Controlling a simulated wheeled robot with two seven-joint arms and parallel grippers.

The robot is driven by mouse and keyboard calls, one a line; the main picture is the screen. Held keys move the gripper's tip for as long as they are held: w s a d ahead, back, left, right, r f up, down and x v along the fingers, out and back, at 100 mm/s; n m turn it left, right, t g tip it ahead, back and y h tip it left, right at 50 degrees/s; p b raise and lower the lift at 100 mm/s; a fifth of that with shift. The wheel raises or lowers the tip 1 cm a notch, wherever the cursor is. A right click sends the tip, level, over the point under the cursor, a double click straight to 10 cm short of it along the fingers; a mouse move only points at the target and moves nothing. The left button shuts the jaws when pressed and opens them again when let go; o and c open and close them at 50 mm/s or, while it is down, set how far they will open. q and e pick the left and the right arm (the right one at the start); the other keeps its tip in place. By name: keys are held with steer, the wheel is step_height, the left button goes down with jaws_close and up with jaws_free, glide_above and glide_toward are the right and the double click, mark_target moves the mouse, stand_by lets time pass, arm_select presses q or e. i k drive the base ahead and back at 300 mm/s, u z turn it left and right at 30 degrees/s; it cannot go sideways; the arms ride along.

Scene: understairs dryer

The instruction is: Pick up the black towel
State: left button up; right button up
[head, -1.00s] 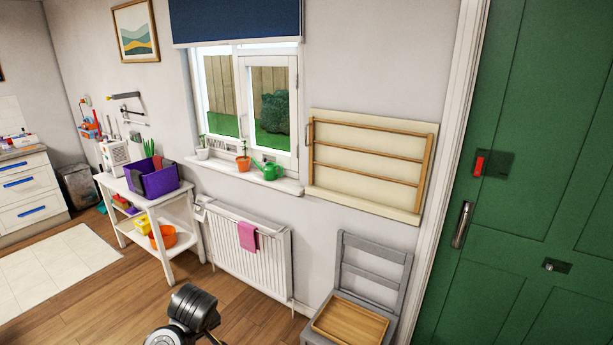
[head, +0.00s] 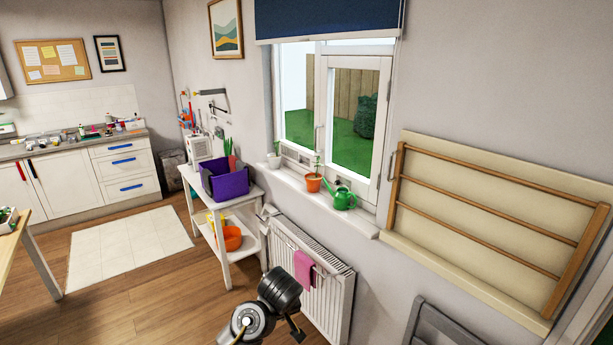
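I cannot make out a black towel for certain. A purple bin (head: 228,185) stands on the white shelf unit, with a dark patch at its rim too small to identify. The only cloth I can clearly see is a pink one (head: 304,268) hanging over the radiator. Part of one of my arms shows at the bottom middle, in front of the radiator. No gripper fingers can be made out in the head view.
The white shelf unit (head: 258,222) stands beside the radiator (head: 335,300), with an orange bowl (head: 230,238) on its lower level. A wall drying rack (head: 490,209) hangs at the right, above a grey chair (head: 440,328). Wooden floor (head: 150,285) is open at the left.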

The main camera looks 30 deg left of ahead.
mark_target(206, 174)
steer(key=u, duration=1.65)
steer(key=i, duration=3.95)
steer(key=z, duration=1.25)
